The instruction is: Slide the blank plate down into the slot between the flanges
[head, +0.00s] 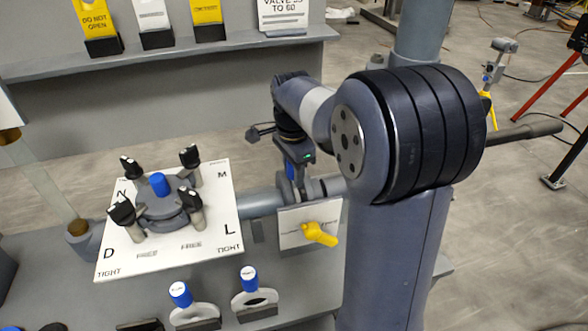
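My gripper (291,166) points down over the pipe flanges (305,188), right of the white lettered board. A blue handle (290,172) shows at its fingertips, and the gripper appears shut on it. I take this to be the handle of the blank plate. The plate's body is mostly hidden by the gripper and the flanges, so I cannot tell how deep it sits in the slot. The slot itself is too small and too covered to make out. My own arm covers the pipe's right part.
A white board (120,255) with a hub and several black-knobbed bolts stands left. A yellow lever (319,234) sits on a plate below the flanges. Two blue-knobbed plates, left (194,313) and right (255,299), stand in front beside an empty-looking dark stand (140,325). Tags line the back shelf (200,54).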

